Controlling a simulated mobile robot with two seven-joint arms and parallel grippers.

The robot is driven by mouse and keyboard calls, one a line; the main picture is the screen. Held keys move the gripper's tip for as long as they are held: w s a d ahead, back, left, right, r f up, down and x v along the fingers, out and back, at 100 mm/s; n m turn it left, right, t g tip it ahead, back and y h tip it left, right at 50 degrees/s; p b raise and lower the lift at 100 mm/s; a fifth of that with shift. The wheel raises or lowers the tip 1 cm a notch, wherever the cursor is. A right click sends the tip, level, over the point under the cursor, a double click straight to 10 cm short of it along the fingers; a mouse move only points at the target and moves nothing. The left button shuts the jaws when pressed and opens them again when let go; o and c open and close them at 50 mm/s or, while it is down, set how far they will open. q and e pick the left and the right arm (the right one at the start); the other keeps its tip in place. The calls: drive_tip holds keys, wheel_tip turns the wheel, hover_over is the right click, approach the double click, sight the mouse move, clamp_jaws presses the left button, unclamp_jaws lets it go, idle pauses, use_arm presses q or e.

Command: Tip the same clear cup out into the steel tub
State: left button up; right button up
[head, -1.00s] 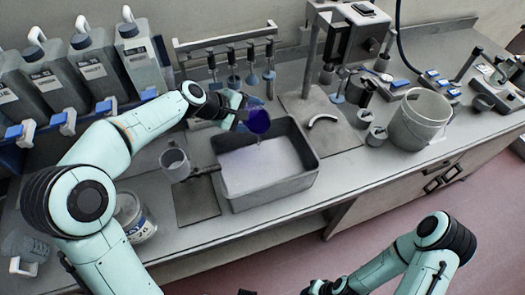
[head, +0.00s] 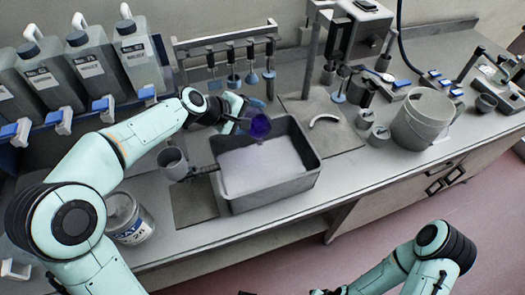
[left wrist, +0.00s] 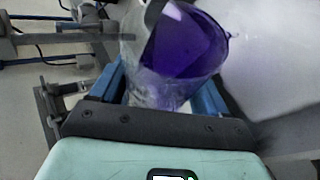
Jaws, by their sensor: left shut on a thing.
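My left gripper (head: 246,118) is shut on the clear cup (head: 260,126), above the back left part of the steel tub (head: 272,196). The cup is tilted, with deep purple liquid toward its mouth. In the left wrist view the cup (left wrist: 178,55) sits between the blue fingers of my gripper (left wrist: 165,90), purple showing inside its clear wall. The tub's pale inside (left wrist: 275,60) lies to the right there. In the head view the tub's bottom looks pale lilac. I cannot tell whether liquid is falling now. My right gripper is outside the frames; only its arm shows, bottom right.
A labelled tub (head: 130,220) is nearer. Jerrycans (head: 138,55) line the back left. A rack of hanging tools (head: 230,62) stands behind, and a grey bucket (head: 422,122) to the right.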

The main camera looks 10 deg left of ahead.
use_arm(q)
drive_tip(key=shift+s+d+f+t+b, duration=0.15)
drive_tip(key=shift+s+d+t+b, duration=0.2)
drive_tip(key=shift+b, duration=0.45)
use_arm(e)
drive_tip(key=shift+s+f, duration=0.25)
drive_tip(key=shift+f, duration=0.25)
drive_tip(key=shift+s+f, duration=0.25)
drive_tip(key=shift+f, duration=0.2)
use_arm(q)
drive_tip(key=shift+s+m, duration=0.1)
drive_tip(key=shift+m, duration=0.2)
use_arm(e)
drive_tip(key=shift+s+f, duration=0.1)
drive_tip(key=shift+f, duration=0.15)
use_arm(q)
drive_tip(key=shift+f+t+y+b, duration=0.15)
drive_tip(key=shift+t+y+b, duration=0.2)
drive_tip(key=shift+b, duration=0.35)
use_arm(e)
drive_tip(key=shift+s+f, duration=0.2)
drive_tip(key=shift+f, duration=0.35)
use_arm(q)
drive_tip(key=shift+w+r+m, duration=0.2)
drive_tip(key=shift+w+m, duration=0.05)
drive_tip(key=shift+m, duration=0.05)
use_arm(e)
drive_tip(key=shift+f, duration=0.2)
